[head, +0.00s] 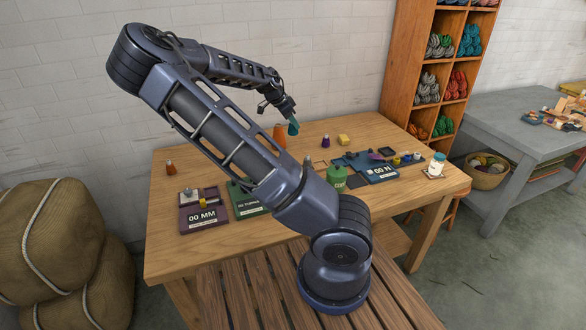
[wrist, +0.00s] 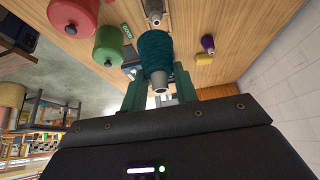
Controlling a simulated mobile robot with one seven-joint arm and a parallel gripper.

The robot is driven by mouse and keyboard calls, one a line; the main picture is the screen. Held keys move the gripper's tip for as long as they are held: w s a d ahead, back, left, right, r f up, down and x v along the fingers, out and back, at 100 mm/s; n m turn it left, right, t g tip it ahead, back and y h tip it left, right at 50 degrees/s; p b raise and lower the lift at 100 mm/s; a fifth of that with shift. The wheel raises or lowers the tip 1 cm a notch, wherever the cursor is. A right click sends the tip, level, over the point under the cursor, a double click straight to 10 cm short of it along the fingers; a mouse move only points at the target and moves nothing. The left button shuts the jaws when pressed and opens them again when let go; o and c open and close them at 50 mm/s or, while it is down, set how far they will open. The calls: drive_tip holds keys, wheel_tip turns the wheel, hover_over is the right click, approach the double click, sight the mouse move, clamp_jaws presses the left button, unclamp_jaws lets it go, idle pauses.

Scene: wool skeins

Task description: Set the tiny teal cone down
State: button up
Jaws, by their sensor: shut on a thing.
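The tiny teal cone (head: 293,127) is held in my gripper (head: 287,113) above the back part of the wooden table (head: 240,152). In the wrist view the teal cone (wrist: 154,50) sits between the two green fingers of my gripper (wrist: 160,88), with its pale tip toward the camera. The fingers are shut on it. In the head view it hangs clear of the tabletop, close to an orange cone (head: 280,135) in the picture; I cannot tell the exact gap.
A purple device (head: 205,218) is front left.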

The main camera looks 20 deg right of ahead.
wheel_tip(320, 180, down, 19)
idle(0.6)
drive_tip(key=o, duration=1)
drive_tip(key=shift+f, duration=0.1)
drive_tip(key=shift+c, duration=0.2)
